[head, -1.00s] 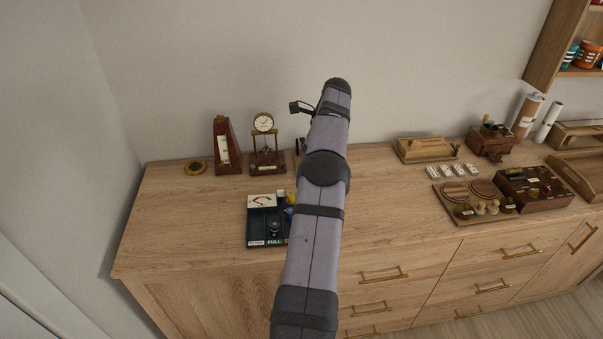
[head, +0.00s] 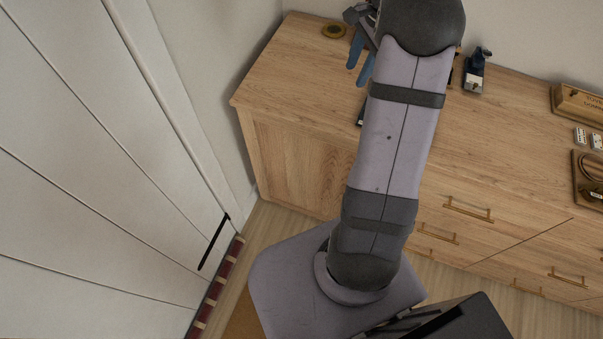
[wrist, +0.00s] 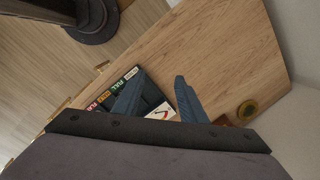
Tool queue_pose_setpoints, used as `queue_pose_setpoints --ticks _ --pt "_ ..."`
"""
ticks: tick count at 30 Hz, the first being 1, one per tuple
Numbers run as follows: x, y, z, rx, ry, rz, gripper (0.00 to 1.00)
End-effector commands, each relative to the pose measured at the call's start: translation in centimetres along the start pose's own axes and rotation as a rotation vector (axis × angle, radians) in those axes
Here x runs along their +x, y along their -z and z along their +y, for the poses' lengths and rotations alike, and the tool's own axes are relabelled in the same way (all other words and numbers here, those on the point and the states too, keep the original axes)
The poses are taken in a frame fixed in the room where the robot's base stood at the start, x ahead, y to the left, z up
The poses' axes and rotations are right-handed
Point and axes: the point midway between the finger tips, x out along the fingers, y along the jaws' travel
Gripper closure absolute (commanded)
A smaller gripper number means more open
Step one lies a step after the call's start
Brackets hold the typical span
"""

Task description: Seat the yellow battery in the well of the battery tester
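My gripper (head: 356,77) is at the top middle of the head view, over the left part of the cabinet top. In the wrist view its two blue fingers (wrist: 160,76) are spread apart with nothing between them. The battery tester (wrist: 150,93) lies beyond the fingers, with its coloured labels and part of its white dial showing. The left finger covers much of it, including where the well would be. In the head view my arm hides nearly all of the tester. I cannot make out the yellow battery in either current view.
A round brass piece (head: 334,31) sits at the cabinet's back left. A small dark-blue device (head: 476,73) stands right of my arm. A wooden box (head: 577,103) and white tiles (head: 580,136) are at the far right. The left cabinet top (head: 290,80) is bare.

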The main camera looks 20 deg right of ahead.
Motion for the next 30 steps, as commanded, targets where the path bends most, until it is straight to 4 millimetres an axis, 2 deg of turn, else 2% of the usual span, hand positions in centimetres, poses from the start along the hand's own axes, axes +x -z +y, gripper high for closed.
queue_pose_setpoints --ticks 1,6,9,12,15,18,21,24,30 --pt "0.3 -3.1 0.7 -0.13 -0.017 0.005 0.62" --pt "1.8 -11.1 4.7 -0.56 -0.068 0.02 0.62" --pt "2.8 -15.0 8.0 -0.818 -0.096 0.024 0.62" --pt "3.8 -18.0 11.6 -1.058 -0.123 0.023 0.62" --pt "4.7 -20.1 15.0 -1.266 -0.143 0.021 0.62" --pt "5.4 -21.3 17.8 -1.428 -0.16 0.016 0.62" --pt "5.9 -21.9 19.7 -1.537 -0.171 0.012 0.62" --pt "6.2 -22.2 20.8 -1.598 -0.177 0.009 0.62" --pt "6.4 -22.3 21.2 -1.621 -0.179 0.008 0.62"
